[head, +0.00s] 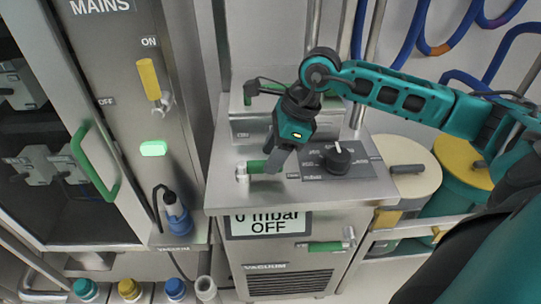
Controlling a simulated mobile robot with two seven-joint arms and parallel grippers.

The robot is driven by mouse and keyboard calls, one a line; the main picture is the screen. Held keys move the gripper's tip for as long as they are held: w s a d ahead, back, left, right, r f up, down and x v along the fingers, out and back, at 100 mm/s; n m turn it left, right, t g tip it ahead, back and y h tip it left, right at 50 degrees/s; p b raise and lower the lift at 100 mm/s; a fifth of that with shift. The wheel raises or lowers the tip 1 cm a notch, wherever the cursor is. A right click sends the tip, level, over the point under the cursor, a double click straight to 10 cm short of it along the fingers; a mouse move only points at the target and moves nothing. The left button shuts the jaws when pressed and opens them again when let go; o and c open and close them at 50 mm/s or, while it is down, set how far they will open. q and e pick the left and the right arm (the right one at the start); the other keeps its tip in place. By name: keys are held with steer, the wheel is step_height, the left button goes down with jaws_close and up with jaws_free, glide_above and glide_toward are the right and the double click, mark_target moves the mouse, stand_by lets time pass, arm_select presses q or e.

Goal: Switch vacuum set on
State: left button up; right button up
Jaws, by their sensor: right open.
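The vacuum set (222,190) is a metal cabinet in the middle of the head view. Its display (268,223) reads 0 mbar OFF. A black knob (338,158) with a white pointer mark sits on a dark panel on its top. A short green handle (256,167) with a metal end lies at the left of the top. My right gripper (274,169) is open and points down at the right end of this green handle; I cannot tell whether it touches it. My left gripper is not in view.
At left, the MAINS cabinet has a yellow lever (149,79) up at ON and a green lamp (153,148). A blue plug (178,218) sits above a VACUUM label. Another green handle (325,246) is on the cabinet front. Drums (462,165) and blue hoses stand at right.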

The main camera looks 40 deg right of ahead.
steer(key=shift+x, duration=0.75)
steer(key=shift+c, duration=0.5)
jaws_close()
